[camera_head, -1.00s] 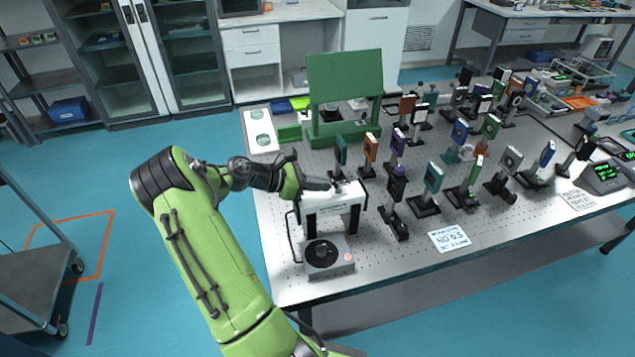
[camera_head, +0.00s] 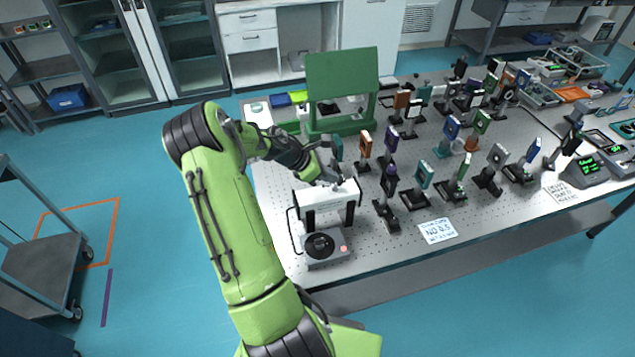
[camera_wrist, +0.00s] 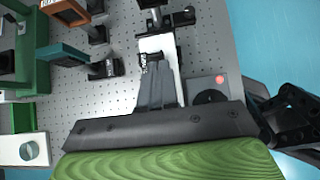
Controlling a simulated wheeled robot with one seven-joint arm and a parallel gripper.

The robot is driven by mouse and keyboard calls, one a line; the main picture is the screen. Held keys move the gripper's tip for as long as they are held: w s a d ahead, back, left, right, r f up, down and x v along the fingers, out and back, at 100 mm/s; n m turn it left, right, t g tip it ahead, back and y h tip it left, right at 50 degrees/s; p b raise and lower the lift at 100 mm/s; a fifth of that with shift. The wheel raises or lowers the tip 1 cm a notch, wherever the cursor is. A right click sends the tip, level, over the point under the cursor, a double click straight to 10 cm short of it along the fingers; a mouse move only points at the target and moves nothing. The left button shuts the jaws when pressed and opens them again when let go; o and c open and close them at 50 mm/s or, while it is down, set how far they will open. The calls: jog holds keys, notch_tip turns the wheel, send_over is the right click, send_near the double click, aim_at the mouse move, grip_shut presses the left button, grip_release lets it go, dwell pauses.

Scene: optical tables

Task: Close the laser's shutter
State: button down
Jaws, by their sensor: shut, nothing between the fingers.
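The laser is a white box (camera_head: 314,197) on dark legs near the table's left front corner. In the wrist view its white top (camera_wrist: 158,43) lies under and beyond my fingers. My gripper (camera_head: 334,179) is at the laser's top, with its fingers together and nothing held. In the wrist view the fingertips (camera_wrist: 153,66) overlap the white top beside a small dark part. I cannot tell whether they touch it. The shutter cannot be made out clearly, and my fingers may hide it.
A grey box with a black dial (camera_head: 327,247) and red button stands in front of the laser. A green board (camera_head: 343,77) stands behind it. Several optic mounts on posts crowd the table to the right. A paper sign (camera_head: 438,231) lies near the front edge.

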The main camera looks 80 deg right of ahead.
jog(key=shift+r+p, duration=0.8)
jog(key=shift+r, duration=0.1)
jog(key=shift+f, duration=0.1)
jog(key=w+a+r+p, duration=0.2)
jog(key=w+r, duration=0.3)
jog(key=r, duration=0.6)
jog(key=shift+a+r, duration=0.4)
jog(key=shift+a, duration=0.15)
jog(key=shift+w, duration=0.1)
